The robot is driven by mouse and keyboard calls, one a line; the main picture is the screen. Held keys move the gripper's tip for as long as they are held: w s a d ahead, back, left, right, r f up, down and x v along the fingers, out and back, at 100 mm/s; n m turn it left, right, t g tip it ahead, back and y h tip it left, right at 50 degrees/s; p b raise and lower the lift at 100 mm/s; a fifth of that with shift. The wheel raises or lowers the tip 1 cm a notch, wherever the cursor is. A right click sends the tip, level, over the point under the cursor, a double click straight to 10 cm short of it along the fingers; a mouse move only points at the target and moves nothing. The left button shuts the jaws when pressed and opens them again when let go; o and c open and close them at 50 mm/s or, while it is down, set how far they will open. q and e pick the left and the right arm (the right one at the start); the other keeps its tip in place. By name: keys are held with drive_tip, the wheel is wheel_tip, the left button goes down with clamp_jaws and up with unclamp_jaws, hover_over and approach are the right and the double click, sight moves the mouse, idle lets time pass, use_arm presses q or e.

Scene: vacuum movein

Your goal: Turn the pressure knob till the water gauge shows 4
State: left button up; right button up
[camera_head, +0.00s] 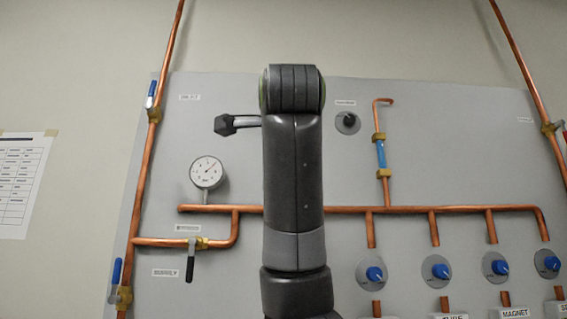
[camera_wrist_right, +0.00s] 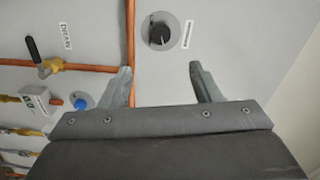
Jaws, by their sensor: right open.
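The black pressure knob (camera_head: 348,120) sits on a round grey plate in the upper middle of the panel, under a small label too blurred to read in the head view. It also shows in the right wrist view (camera_wrist_right: 160,34), beyond the fingertips. My right gripper (camera_wrist_right: 159,66) is open and empty, its fingers spread towards the panel with the knob in line with the gap, apart from it. The round white water gauge (camera_head: 207,171) stands on the left; its needle points up and right, its numbers too small to read. My left gripper is not in view.
My own arm stands across the middle of the head view and hides part of the panel. A black-lever valve (camera_wrist_right: 34,50) is at left in the wrist view.

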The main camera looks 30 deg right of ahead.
drive_tip(key=shift+v, duration=1.05)
